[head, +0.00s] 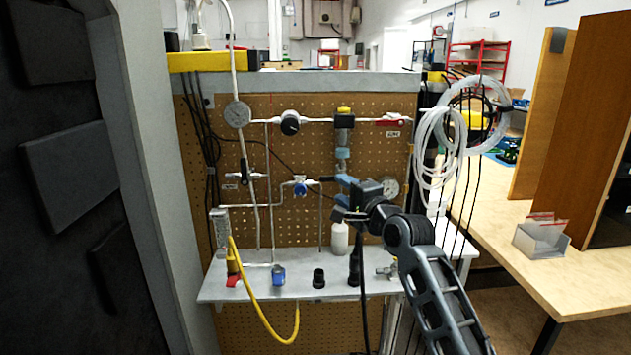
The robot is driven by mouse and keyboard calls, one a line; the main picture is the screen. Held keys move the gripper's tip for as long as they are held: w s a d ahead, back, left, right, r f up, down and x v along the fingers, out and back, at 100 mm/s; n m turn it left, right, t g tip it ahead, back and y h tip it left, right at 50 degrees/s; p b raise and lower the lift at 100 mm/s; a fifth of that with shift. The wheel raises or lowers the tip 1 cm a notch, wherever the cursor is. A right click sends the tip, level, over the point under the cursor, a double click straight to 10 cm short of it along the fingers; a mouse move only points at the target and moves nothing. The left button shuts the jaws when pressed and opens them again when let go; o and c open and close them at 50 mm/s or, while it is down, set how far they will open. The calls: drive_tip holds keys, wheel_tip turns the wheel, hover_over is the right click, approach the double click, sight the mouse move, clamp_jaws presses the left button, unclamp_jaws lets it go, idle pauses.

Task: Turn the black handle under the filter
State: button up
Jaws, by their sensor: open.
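A dark bar (328,179) that looks like the black handle lies roughly level under the filter, left of my gripper. My gripper (344,198) is open, its fingers pointing left towards the pegboard just below the filter. My gripper partly hides the area around the handle. I cannot tell whether a finger touches the bar.
A round gauge (237,114) and a blue-knobbed valve (300,188) are on the pegboard. Coiled white tubing (436,155) hangs right of the filter. A yellow hose (250,295) loops below the shelf.

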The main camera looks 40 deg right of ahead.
sight(329, 180)
drive_tip(key=shift+p+x, duration=0.4)
drive_tip(key=shift+x, duration=3.6)
drive_tip(key=shift+r, duration=0.1)
clamp_jaws()
